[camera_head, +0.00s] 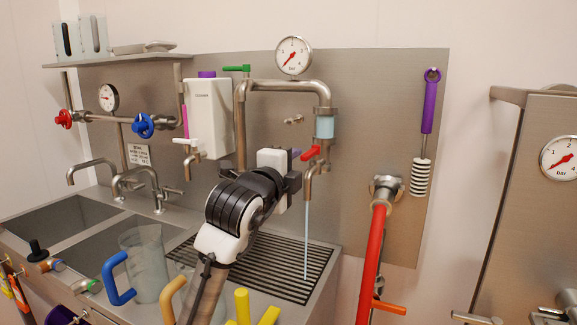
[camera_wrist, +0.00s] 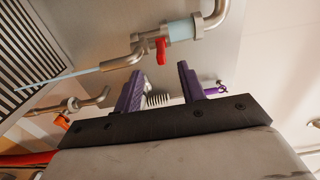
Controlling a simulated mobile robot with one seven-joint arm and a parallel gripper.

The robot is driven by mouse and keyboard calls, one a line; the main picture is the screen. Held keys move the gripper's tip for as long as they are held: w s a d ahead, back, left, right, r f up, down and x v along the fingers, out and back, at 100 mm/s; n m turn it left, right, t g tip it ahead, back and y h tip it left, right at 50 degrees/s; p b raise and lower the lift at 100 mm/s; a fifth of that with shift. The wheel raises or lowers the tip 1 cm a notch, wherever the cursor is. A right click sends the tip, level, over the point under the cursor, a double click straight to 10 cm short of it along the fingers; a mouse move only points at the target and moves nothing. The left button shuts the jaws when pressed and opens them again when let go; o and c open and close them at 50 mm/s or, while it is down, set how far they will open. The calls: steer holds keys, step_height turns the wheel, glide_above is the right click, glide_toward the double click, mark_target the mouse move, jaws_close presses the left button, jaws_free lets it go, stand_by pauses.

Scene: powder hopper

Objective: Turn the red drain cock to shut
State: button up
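The red drain cock (camera_head: 310,152) sits on the vertical drain pipe, below a pale blue clear section (camera_head: 324,126). A thin stream of water (camera_head: 307,240) runs from its spout down to the slotted drain grid. In the wrist view the red lever (camera_wrist: 161,50) stands out from the pipe, just beyond the gap between my purple fingertips. My gripper (camera_wrist: 158,78) is open, with nothing between the fingers. In the head view my gripper's body is just left of the cock, and its fingers are mostly hidden; contact with the lever is not visible.
A green-handled valve (camera_head: 237,69) and a gauge (camera_head: 293,55) are above. A red hose (camera_head: 372,260) hangs from a fitting at the right, near a purple-handled brush (camera_head: 430,105). A clear jug (camera_head: 146,262) with a blue handle stands beside the slotted grid (camera_head: 318,262).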

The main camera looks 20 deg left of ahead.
mark_target(303, 159)
steer(key=shift+w+d+p, duration=0.2)
steer(key=shift+w+p, duration=0.45)
steer(key=shift+w, duration=2.8)
steer(key=shift+c, duration=0.3)
steer(key=c, duration=0.8)
steer(key=shift+w+a, duration=0.15)
steer(key=shift+a, duration=0.85)
steer(key=shift+w+a, duration=0.3)
steer(key=shift+a, duration=0.6)
